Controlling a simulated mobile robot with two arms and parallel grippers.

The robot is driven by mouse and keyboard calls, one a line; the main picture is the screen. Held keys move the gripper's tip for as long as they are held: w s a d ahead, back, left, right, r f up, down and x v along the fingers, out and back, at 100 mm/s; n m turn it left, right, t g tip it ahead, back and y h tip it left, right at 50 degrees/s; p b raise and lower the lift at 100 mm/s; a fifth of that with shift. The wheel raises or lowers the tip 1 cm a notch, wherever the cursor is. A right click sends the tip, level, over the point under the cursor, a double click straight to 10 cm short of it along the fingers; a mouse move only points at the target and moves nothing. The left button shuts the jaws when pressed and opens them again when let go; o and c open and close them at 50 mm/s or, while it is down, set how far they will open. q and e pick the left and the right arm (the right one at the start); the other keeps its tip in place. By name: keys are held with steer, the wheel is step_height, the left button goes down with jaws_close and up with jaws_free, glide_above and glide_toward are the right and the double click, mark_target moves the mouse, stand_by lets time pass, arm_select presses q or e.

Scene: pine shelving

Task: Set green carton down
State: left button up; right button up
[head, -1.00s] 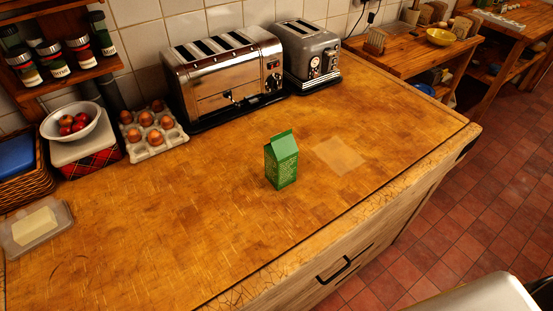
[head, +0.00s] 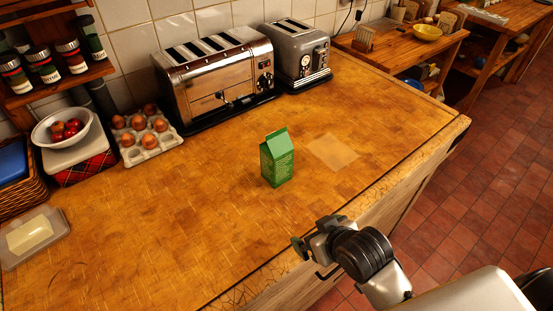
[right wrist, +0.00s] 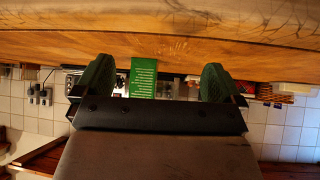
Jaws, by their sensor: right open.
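The green carton (head: 277,160) stands upright on the wooden counter (head: 190,235), just left of a pale square patch (head: 333,152). My right gripper (head: 300,247) is at the counter's front edge, apart from the carton and to its lower right in the head view. In the right wrist view, which is upside down, the open fingers (right wrist: 155,80) are spread wide, and the carton (right wrist: 144,77) shows beyond them, in the gap between them. The gripper holds nothing. My left gripper is not in view.
A chrome toaster (head: 215,80) and a smaller grey toaster (head: 300,55) stand along the wall. An egg tray (head: 147,137), a bowl of red fruit (head: 62,127) and a butter dish (head: 30,238) are at left. The counter around the carton is clear.

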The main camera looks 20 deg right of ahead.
mark_target(276, 146)
steer(key=w+r+n+t+y, duration=0.1)
steer(key=w+r+t+y, duration=0.55)
steer(key=w+r, duration=0.85)
steer(key=shift+t+h, duration=0.95)
steer(key=f, duration=0.8)
steer(key=shift+w+d, duration=0.1)
steer(key=shift+w, duration=0.25)
steer(key=shift+w+f, duration=0.15)
steer(key=shift+f, duration=0.15)
steer(key=shift+w+a+r+p, duration=0.1)
steer(key=shift+w+a+p, duration=0.1)
steer(key=shift+w+p, duration=0.2)
steer(key=shift+p+x, duration=0.5)
steer(key=shift+x, duration=2.7)
steer(key=shift+c, duration=0.3)
